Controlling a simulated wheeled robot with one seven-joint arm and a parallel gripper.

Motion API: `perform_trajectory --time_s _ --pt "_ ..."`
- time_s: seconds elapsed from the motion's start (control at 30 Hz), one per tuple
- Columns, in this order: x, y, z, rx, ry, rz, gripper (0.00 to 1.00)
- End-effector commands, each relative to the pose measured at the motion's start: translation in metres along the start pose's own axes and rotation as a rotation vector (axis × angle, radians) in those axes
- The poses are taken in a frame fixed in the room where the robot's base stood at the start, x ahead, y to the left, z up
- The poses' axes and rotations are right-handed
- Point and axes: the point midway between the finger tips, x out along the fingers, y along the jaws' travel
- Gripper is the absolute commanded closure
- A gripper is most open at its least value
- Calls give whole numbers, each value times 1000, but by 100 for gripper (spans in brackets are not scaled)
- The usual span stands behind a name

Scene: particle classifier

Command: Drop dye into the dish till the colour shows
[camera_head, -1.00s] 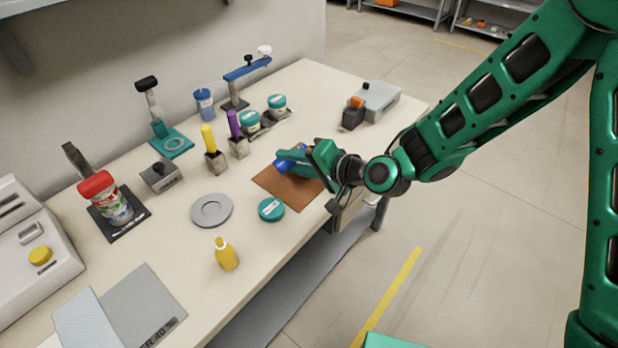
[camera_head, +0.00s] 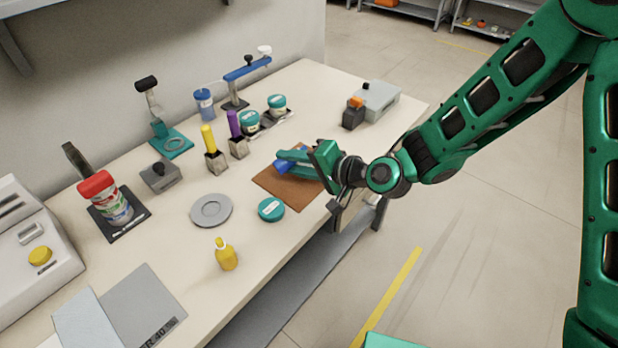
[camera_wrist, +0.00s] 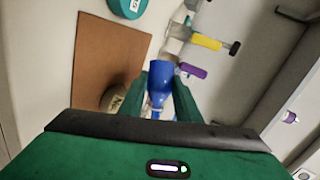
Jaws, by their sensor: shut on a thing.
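My gripper (camera_head: 298,158) is shut on a blue bottle (camera_wrist: 163,78), above the brown mat near the table's right edge. The bottle shows between the fingers in the wrist view. In the head view only part of the blue bottle (camera_head: 285,165) shows beside the fingers. A grey round dish-like piece with a ring (camera_head: 211,210) lies on the table to the left. I cannot tell any colour of liquid in it.
The brown mat (camera_head: 290,196) lies under my gripper. A teal-lidded jar (camera_head: 271,209) and a yellow bottle (camera_head: 226,255) stand near the front edge. A yellow stick (camera_head: 209,138) and a purple stick (camera_head: 234,124) stand in holders behind.

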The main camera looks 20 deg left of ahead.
Motion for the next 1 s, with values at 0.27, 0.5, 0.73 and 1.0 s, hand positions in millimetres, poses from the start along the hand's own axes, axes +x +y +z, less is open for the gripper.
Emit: perform_trajectory --time_s 0.27,0.5,0.73,1.0 --pt "0 1 0 15 -5 -6 93" --pt "1 1 0 28 -9 -12 93" --pt "1 2 0 40 -13 -16 93" --pt "1 2 0 54 -18 -23 93"
